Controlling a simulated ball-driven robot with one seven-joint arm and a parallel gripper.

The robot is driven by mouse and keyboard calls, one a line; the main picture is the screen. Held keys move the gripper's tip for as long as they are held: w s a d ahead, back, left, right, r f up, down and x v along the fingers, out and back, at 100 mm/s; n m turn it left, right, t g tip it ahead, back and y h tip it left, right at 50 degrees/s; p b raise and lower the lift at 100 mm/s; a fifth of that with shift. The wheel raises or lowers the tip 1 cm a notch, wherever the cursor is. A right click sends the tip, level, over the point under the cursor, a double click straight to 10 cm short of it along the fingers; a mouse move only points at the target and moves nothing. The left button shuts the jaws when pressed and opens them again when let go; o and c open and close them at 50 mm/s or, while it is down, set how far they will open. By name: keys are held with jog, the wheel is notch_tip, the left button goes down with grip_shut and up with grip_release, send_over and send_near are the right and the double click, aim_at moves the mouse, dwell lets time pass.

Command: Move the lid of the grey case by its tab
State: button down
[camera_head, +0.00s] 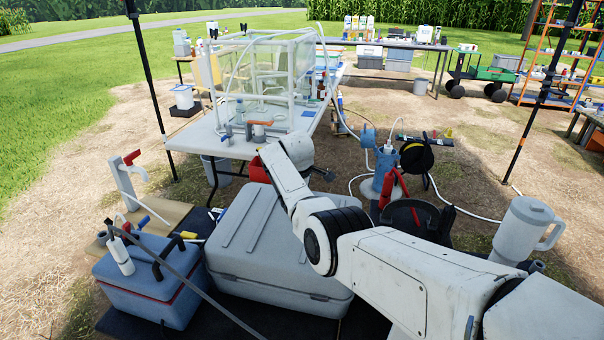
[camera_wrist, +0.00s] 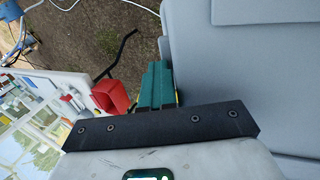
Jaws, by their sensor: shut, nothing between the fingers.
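The grey case (camera_head: 262,287) stands in the foreground of the head view, with its ribbed lid (camera_head: 262,225) down on it. Part of the case is behind my arm. In the wrist view a large grey surface of the case (camera_wrist: 245,60) fills the right side. My gripper (camera_wrist: 157,66) shows there as two green fingers shut together, empty, beside the left edge of that surface. I cannot tell whether they touch it. In the head view my arm reaches over the case to its far side, and the fingers are hidden. I cannot make out the tab in either view.
A blue-grey cooler (camera_head: 150,280) with bottles and a hose stands left of the case. Beyond is a white table (camera_head: 205,143) with a clear enclosure. A red container (camera_wrist: 111,97) is close to my fingers. A white jug (camera_head: 522,232) stands right, and a blue pump unit (camera_head: 380,175) behind.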

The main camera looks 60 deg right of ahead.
jog(key=v, duration=0.8)
jog(key=shift+a+f+p, duration=0.1)
jog(key=shift+a+p, duration=0.15)
jog(key=shift+p, duration=0.05)
jog(key=s+r+t+y+b, duration=0.1)
jog(key=s+r+y+b, duration=0.1)
jog(key=r, duration=0.5)
jog(key=s+r+t+y+b, duration=0.1)
jog(key=s+r+y+b, duration=0.15)
jog(key=r, duration=0.45)
jog(key=x, duration=0.4)
jog(key=d+x, duration=0.1)
jog(key=x, duration=0.7)
jog(key=shift+w+d+f, duration=0.2)
jog(key=shift+d, duration=0.15)
jog(key=shift+d+f, duration=0.2)
jog(key=shift+f, duration=0.45)
